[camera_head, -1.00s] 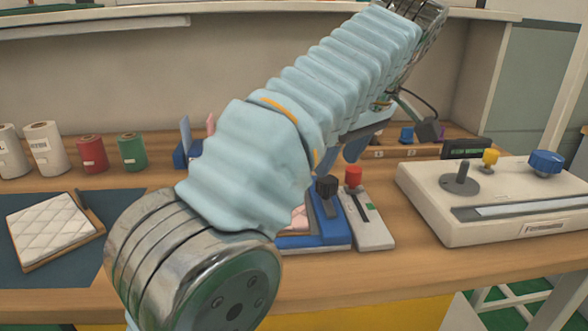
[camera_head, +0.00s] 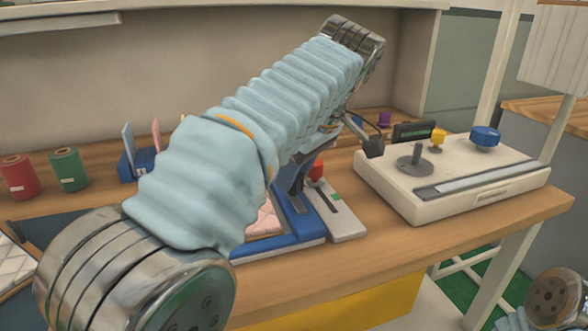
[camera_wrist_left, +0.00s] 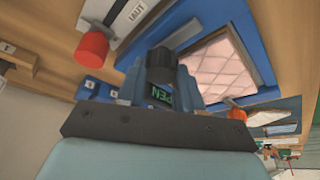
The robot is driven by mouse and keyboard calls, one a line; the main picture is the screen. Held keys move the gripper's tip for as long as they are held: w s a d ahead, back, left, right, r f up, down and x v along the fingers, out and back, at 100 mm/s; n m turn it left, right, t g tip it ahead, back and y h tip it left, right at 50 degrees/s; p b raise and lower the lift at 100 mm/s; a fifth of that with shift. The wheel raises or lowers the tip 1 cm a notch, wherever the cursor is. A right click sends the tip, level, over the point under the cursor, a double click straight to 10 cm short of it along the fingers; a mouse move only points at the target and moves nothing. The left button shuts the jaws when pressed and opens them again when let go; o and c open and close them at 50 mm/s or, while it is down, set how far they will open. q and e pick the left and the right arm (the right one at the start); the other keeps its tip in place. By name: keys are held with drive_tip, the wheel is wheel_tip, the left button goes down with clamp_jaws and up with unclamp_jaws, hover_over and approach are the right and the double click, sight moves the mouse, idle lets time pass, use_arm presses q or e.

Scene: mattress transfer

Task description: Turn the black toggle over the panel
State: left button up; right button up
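The blue panel (camera_head: 300,225) lies on the wooden bench, with a pink quilted mattress pad (camera_head: 264,218) in it. In the left wrist view the black toggle (camera_wrist_left: 160,65) stands between the fingers of my left gripper (camera_wrist_left: 160,80). The fingers are apart, one on each side of the toggle's knob; whether they touch it is unclear. In the head view my left gripper (camera_head: 295,175) is low over the panel, and the toggle is hidden behind it and the arm. My right gripper is not in view; only part of my right arm shows at the lower right.
A red knob (camera_head: 316,169) on a light base (camera_head: 340,218) stands right beside the panel. A cream control box (camera_head: 400,190) with a joystick and blue knob is further right. Red (camera_head: 20,177) and green (camera_head: 68,168) rolls stand at the left.

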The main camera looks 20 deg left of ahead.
use_arm(q)
drive_tip(key=shift+c, duration=1.2)
